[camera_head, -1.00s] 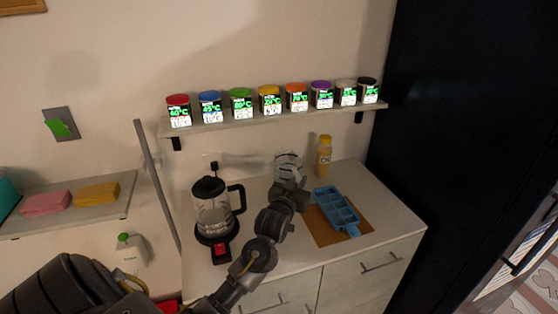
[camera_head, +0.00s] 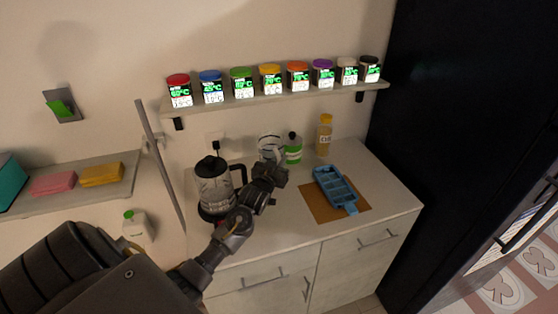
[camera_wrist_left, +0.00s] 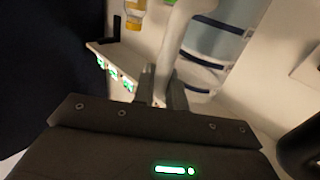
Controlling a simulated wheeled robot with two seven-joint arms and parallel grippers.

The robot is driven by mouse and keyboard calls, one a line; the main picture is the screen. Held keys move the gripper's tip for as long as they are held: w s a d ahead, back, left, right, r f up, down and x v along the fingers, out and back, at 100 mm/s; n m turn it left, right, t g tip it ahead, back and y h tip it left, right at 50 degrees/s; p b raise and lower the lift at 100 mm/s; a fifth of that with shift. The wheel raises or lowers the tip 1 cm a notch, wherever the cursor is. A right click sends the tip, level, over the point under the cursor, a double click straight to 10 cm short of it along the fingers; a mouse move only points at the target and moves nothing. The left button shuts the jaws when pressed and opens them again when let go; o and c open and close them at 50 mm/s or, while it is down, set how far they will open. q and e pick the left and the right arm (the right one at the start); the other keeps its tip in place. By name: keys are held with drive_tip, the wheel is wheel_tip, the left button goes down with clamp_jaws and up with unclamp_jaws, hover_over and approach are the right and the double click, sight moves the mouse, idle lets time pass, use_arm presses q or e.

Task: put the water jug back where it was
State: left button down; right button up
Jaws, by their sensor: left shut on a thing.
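The water jug (camera_head: 268,146) is a clear jug near the back wall, behind the kettle's right side. My left gripper (camera_head: 268,171) is shut on the jug's handle, in front of the jug, and hides its lower part. In the left wrist view the pale handle (camera_wrist_left: 176,45) runs down between the fingers of my left gripper (camera_wrist_left: 162,98), and the clear jug body with blue bands (camera_wrist_left: 212,45) is beside it. Whether the jug's base touches the counter cannot be told. My right gripper is not in view.
A black-lidded glass kettle (camera_head: 214,188) stands left of my gripper. A green-labelled bottle (camera_head: 293,152) and a yellow bottle (camera_head: 324,138) stand right of the jug. A blue tray (camera_head: 336,186) lies on a brown board (camera_head: 312,204). A shelf (camera_head: 290,97) of spice jars hangs above.

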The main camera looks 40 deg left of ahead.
use_arm(q)
drive_tip(key=shift+f+b, duration=1.9)
drive_tip(key=shift+f, duration=0.75)
drive_tip(key=c, duration=1.3)
unclamp_jaws()
drive_tip(key=shift+c, duration=0.2)
drive_tip(key=shift+f, duration=0.15)
drive_tip(key=b+v, duration=0.2)
drive_tip(key=v, duration=0.9)
drive_tip(key=shift+b, duration=0.35)
